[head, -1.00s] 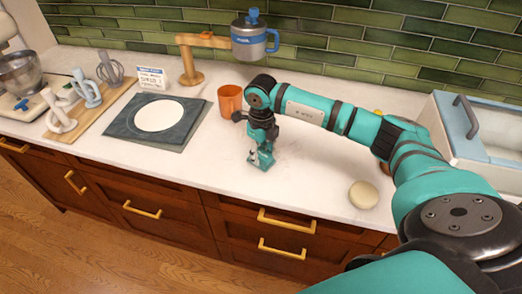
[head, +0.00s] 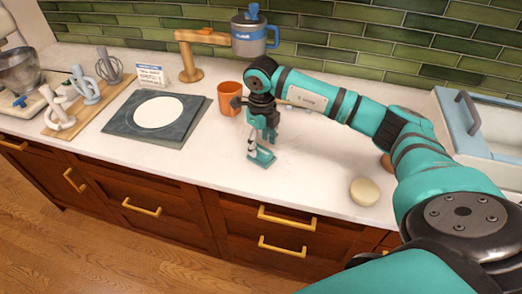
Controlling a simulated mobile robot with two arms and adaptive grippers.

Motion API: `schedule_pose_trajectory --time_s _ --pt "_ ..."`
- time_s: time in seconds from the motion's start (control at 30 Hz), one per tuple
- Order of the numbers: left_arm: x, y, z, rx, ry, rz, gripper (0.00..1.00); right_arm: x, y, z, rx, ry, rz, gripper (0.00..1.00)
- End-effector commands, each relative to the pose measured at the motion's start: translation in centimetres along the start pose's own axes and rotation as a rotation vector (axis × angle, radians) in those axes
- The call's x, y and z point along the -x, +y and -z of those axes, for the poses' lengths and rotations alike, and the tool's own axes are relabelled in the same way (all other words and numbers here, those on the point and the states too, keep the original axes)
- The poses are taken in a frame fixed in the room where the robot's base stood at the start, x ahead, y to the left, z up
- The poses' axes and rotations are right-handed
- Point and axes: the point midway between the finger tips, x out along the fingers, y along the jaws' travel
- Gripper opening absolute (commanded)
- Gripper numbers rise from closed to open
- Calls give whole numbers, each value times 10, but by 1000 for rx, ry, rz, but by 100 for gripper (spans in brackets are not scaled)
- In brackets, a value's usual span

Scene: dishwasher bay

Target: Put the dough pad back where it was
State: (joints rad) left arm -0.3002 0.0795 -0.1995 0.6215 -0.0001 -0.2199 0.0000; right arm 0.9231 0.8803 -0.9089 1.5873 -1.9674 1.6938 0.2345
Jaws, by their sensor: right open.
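A round, cream, puck-like piece (head: 364,192) lies on the counter at the right, near the front edge; I cannot tell whether it is the dough pad. A dark grey square slab (head: 187,132) with a flat white disc (head: 158,112) on it lies left of centre. My right gripper (head: 260,150) is open and empty over the middle of the counter. It points down, between the slab and the cream piece and apart from both. My left gripper is not in view.
An orange cup (head: 230,98) stands close behind my right gripper. A blue-lidded jug (head: 252,38) and a wooden stand (head: 190,62) are at the back.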

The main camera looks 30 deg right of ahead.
Motion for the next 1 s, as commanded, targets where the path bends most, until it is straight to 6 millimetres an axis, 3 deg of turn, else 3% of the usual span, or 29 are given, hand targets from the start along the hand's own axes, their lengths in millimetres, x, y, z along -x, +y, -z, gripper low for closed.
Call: schedule_pose_trajectory --time_s 0.2,0.4,0.6,1.0 --pt "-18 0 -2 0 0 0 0 47 0 -1 1 -6 1 57" --pt "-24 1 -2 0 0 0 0 78 0 -1 1 -3 1 57" --pt "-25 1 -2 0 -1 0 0 89 0 0 1 0 -1 57" --pt "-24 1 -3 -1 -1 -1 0 89 0 0 1 0 -1 57"
